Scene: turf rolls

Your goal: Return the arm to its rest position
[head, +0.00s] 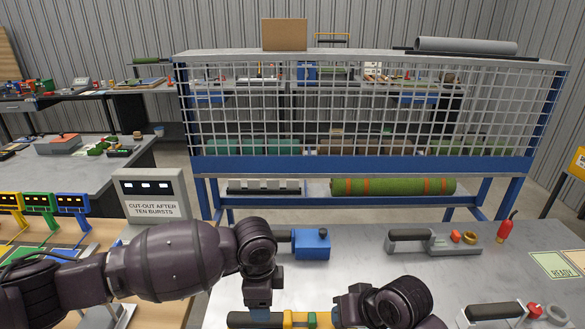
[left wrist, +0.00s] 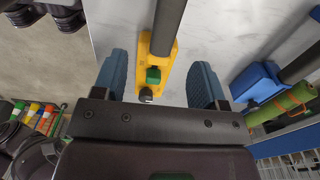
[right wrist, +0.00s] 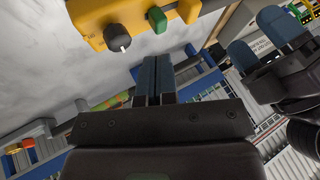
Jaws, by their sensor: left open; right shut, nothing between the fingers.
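My left arm (head: 170,260) reaches in from the left in the head view, its wrist bent down over the grey bench top. In the left wrist view my left gripper (left wrist: 156,80) is open, with blue fingers apart and nothing held. A yellow tool (left wrist: 158,48) with a green button and a dark handle lies on the bench beyond the fingers. My right arm (head: 385,303) shows at the bottom of the head view. In the right wrist view my right gripper (right wrist: 157,75) is shut and empty, below the yellow tool (right wrist: 95,25) in the picture. The left gripper's blue fingers show at upper right there.
On the bench stand a blue block-shaped tool (head: 311,244), a grey handled tool (head: 430,242) and a red bottle (head: 507,228). A mesh-fronted blue rack (head: 350,164) with a green roll (head: 393,186) stands behind. A sign box (head: 150,195) stands left.

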